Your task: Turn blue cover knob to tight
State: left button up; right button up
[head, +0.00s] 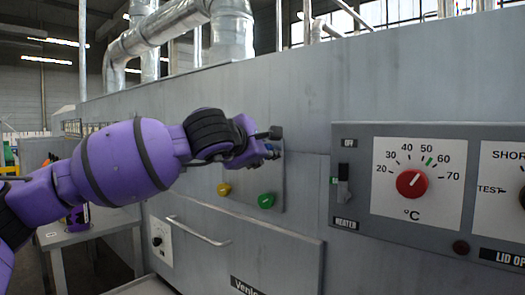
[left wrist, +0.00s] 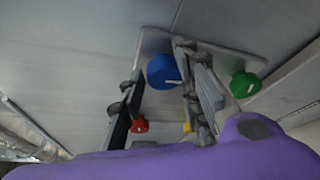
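The blue knob (left wrist: 162,70) sits on a grey panel plate with a pale mark on its face. In the left wrist view it lies between the two fingers of my left gripper (left wrist: 157,62), closer to the right finger. The fingers are apart, and I cannot tell whether either touches the knob. In the head view my left gripper (head: 268,142) is at the machine's front wall, and it hides most of the blue knob and the upper part of the plate. My right gripper is in neither view.
A yellow knob (head: 224,189) and a green knob (head: 266,200) sit lower on the plate. A red knob (left wrist: 139,125) shows beside the left finger. A bar handle (head: 198,232) sticks out below. A heater panel with a red dial (head: 412,183) is to the right.

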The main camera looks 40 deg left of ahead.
pick_arm(q)
jog(key=shift+o, duration=0.9)
jog(key=shift+a+r, duration=0.2)
jog(key=shift+r, duration=0.25)
jog(key=shift+f, duration=0.15)
jog(key=shift+d+f, duration=0.1)
jog(key=shift+f, duration=0.1)
jog(key=v, duration=1.2)
jog(key=shift+s+f, duration=0.1)
jog(key=shift+f, duration=0.05)
